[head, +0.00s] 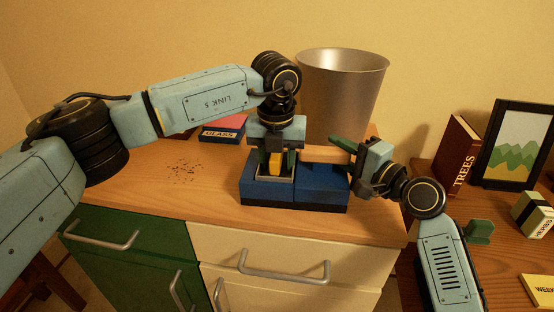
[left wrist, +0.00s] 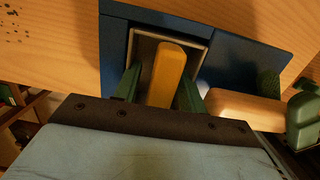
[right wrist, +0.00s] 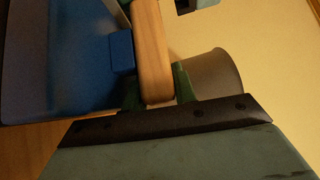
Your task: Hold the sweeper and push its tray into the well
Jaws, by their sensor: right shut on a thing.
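The sweeper is a blue block (head: 322,187) on the wooden counter, with a wooden handle (head: 322,154) at its upper right. My right gripper (head: 350,158) is shut on this handle, which also shows between its fingers in the right wrist view (right wrist: 152,50). The tray is a grey-rimmed box (head: 276,179) with a yellow grip (left wrist: 168,70), sitting within the sweeper's left part. My left gripper (head: 277,158) is open, its fingers on either side of the yellow grip, with a gap showing on one side. The well's depth below the tray is hidden.
A metal bin (head: 343,95) stands close behind the sweeper. Dark crumbs (head: 186,172) lie on the counter (head: 150,190) at left. A book marked GLASS (head: 221,132) lies behind them. A TREES book (head: 454,160) and a picture frame (head: 518,145) stand at right.

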